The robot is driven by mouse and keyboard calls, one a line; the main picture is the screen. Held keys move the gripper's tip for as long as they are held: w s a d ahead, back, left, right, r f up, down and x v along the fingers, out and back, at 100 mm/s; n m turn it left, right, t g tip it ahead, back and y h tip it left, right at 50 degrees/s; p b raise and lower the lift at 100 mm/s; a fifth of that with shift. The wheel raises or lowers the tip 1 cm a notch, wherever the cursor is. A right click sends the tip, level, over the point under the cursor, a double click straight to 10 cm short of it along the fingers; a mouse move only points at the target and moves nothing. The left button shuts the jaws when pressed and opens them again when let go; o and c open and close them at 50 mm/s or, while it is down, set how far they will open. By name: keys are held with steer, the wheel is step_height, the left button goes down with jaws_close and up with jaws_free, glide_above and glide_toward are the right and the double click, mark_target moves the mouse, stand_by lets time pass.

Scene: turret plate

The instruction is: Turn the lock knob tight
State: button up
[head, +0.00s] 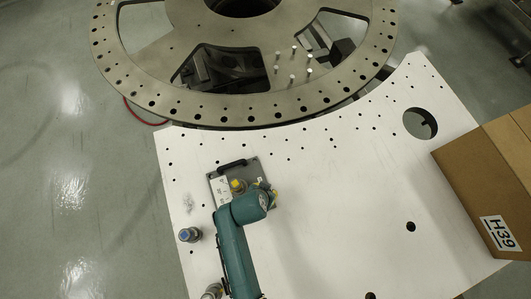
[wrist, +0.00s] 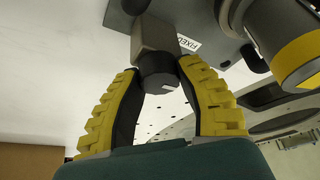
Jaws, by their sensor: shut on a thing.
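The lock knob (wrist: 158,72) shows in the wrist view as a dark round piece joined to a grey block (wrist: 153,35). My gripper (wrist: 158,82), with yellow ribbed fingers and black pads, is shut on the knob, one finger on each side. The grey fixture plate (wrist: 207,30) behind it bears a label reading "FIXED". In the head view the fixture plate (head: 248,165) lies on the white table, and my gripper (head: 268,190) is over its right side, with the knob largely hidden. The knob's exact turn angle cannot be told.
A yellow-ringed cylinder (wrist: 296,55) stands close right of the knob; a black handle (head: 232,163) edges the fixture plate. A cardboard box (head: 480,180) is at right, the large turret ring (head: 140,85) behind.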

steer(key=shift+s+f, duration=0.15)
steer(key=o, duration=1.2)
steer(key=shift+r, duration=0.3)
steer(key=v, duration=1.1)
steer(key=shift+r, duration=0.3)
